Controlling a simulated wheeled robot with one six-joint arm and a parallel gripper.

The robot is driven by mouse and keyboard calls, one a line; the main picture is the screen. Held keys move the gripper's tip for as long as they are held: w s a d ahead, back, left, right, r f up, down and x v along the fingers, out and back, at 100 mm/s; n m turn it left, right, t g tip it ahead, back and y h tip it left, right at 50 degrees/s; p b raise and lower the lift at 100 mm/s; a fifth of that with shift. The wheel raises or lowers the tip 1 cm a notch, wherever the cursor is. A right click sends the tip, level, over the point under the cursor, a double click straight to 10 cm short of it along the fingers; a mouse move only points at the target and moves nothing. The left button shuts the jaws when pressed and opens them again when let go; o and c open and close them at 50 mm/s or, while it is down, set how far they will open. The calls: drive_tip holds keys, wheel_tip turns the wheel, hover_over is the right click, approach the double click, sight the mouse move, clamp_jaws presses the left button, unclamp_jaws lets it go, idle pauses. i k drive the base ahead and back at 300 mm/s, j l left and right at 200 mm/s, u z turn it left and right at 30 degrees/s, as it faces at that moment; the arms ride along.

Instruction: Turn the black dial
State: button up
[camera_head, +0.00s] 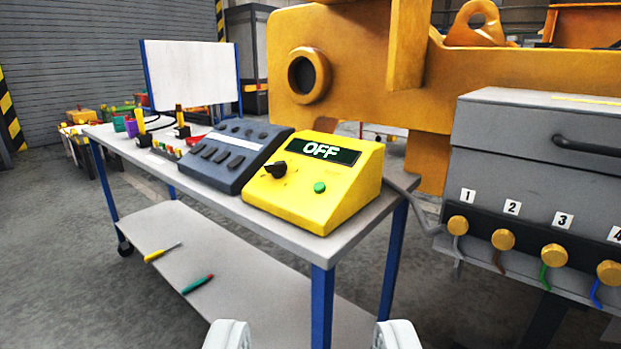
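The black dial (275,170) sits on the left part of the sloped face of a yellow control box (308,212). The box stands on the near end of a grey-topped cart (327,249). Its display (318,150) reads OFF, and a green button (319,187) is to the right of and below the dial. My gripper (313,338) shows only as two pale fingertips at the bottom edge, set wide apart. It is open with nothing between the fingers, below and apart from the box and dial.
A dark grey panel with black buttons (227,156) adjoins the box on the left. A grey cabinet (540,150) with numbered brass knobs stands at right. A large orange casting (365,60) is behind. Screwdrivers (198,283) lie on the cart's lower shelf. A blue cart leg (322,305) stands in front.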

sight(278, 169)
drive_tip(key=i+l, duration=0.2)
drive_tip(key=i, duration=0.3)
drive_tip(key=i+l, duration=0.25)
drive_tip(key=i, duration=0.2)
